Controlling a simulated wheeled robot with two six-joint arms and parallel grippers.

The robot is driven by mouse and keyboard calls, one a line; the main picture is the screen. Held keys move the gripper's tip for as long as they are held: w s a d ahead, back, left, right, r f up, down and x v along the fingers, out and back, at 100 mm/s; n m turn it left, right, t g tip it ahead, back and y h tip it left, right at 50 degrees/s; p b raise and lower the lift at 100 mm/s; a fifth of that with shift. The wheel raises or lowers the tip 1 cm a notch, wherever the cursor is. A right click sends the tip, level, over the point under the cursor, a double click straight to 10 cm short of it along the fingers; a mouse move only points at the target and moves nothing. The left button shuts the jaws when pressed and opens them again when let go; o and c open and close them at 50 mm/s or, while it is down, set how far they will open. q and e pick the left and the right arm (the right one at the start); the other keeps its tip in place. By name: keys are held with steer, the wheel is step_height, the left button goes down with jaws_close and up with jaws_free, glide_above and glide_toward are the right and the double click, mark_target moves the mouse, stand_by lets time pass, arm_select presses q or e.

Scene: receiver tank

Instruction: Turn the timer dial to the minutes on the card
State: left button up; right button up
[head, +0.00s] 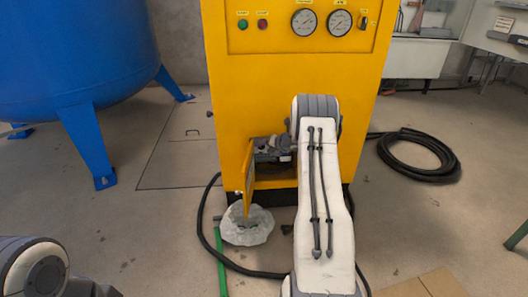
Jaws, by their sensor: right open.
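A yellow cabinet (235,85) stands in the middle of the head view. A small yellow door (249,180) low on its front stands open, showing a dark compartment. My right arm reaches over the front of the cabinet. Its gripper (272,150) is at the compartment opening, small and partly hidden by the arm; it is open, and I see nothing held in it. I cannot make out the timer dial or a card with minutes. My left arm shows only at the bottom left corner, and its gripper is out of view.
Two gauges (322,22), a green button (242,24) and a red button (262,24) are on the upper panel. A blue tank (70,50) stands left. A black hose coil (420,155) lies right. A pale crumpled bag or cloth (246,226) and a green pipe (221,265) lie in front.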

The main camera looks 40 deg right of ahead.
steer(key=shift+w+f, duration=0.2)
steer(key=shift+w, duration=0.15)
jaws_close()
